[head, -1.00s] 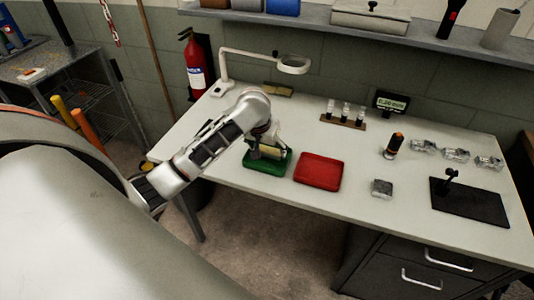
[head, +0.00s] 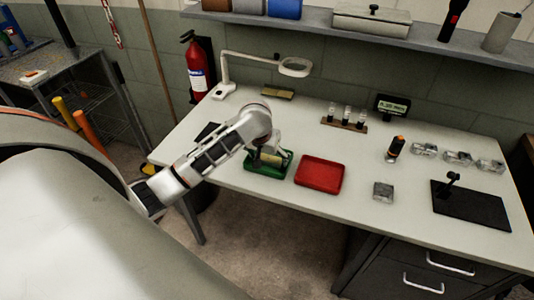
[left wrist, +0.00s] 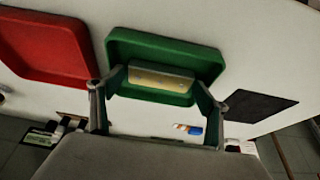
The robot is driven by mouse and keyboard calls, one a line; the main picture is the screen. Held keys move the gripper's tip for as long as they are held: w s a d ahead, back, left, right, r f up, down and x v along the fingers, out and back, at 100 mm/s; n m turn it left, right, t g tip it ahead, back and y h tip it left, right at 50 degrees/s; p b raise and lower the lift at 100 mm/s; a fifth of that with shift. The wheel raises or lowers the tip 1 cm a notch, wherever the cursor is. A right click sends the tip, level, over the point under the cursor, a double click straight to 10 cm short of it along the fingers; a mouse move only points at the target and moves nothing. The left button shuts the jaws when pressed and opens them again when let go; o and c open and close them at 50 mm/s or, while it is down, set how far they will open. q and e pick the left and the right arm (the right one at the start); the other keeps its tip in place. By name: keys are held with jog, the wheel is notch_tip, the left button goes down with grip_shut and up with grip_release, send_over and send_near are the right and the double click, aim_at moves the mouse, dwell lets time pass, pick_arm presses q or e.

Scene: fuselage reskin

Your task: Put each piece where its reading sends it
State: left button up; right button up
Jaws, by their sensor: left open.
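A pale yellow piece (head: 270,158) lies in the green tray (head: 262,174). The left wrist view shows it as a flat bar (left wrist: 160,79) inside the green tray (left wrist: 160,46). My left gripper (head: 266,149) is over this tray, its fingers open on either side of the piece; I cannot tell if they touch it. The red tray (head: 319,175) beside it is empty. A grey block (head: 383,191) sits right of the red tray. Several clear and grey pieces (head: 458,158) stand at the right. A small display (head: 392,105) stands behind; its reading is too small to read. My right gripper is not seen.
A black plate with a small stand (head: 470,204) is at the right end. A dark upright cylinder with an orange top (head: 396,148), a rack of vials (head: 345,122) and a magnifier lamp (head: 294,67) stand on the bench. The front middle is free.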

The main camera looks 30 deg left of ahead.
pick_arm(q)
jog(key=v, duration=1.2)
jog(key=s+d+f, duration=0.1)
jog(key=f, duration=0.1)
jog(key=s+f+m, duration=0.1)
jog(key=s+f, duration=0.1)
jog(key=s+d+f+m, duration=0.1)
jog(key=s+f, duration=0.1)
jog(key=shift+d+f+t, duration=0.2)
jog(key=shift+d+t, duration=0.1)
jog(key=shift+d, duration=0.05)
jog(key=s+a+f+m+t+y, duration=0.15)
jog(key=s+m, duration=0.25)
jog(key=s, duration=0.4)
jog(key=s+a+f+m+t+y, duration=0.15)
jog(key=s+m, duration=0.25)
jog(key=s, duration=0.5)
jog(key=w+d+f+n+t+h, duration=0.1)
jog(key=d+f+h, duration=0.5)
jog(key=d+f, duration=0.8)
notch_tip(320, 180, down, 2)
jog(key=shift+f+n+t, duration=0.25)
jog(key=shift+n+t, duration=0.55)
jog(key=shift+n, duration=0.3)
jog(key=shift+w, duration=0.15)
